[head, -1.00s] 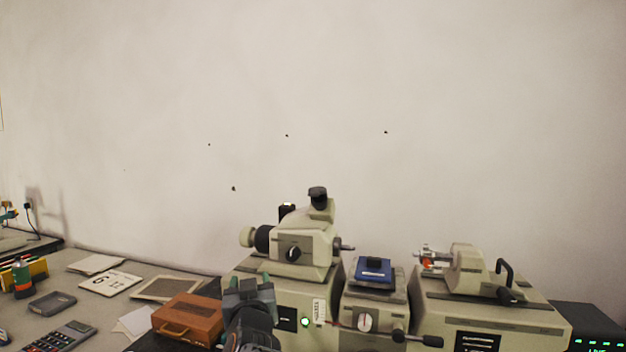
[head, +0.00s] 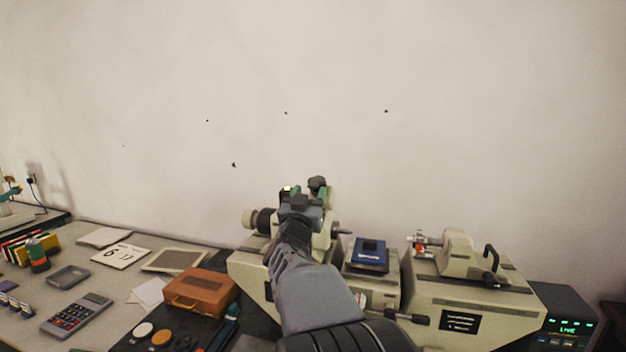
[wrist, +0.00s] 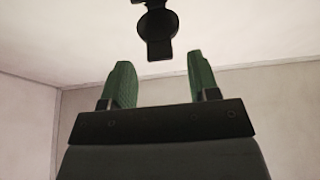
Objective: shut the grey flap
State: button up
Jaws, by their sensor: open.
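A dark grey flap-like piece (head: 317,182) sits on top of the left beige machine (head: 330,236); I cannot tell for sure that it is the grey flap, or how far open it is. My gripper (head: 305,193) is raised in front of that machine's head and hides much of it. In the wrist view its two green fingers (wrist: 160,82) stand apart, with nothing between them. A dark rounded piece (wrist: 157,32) hangs in view beyond the fingertips, apart from them.
A second beige machine (head: 470,295) stands at right, with a blue block (head: 370,254) between the two.

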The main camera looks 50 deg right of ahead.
aim_at(313, 185)
jog(key=shift+p+x, duration=0.55)
jog(key=shift+x, duration=1.3)
jog(key=shift+c, duration=0.4)
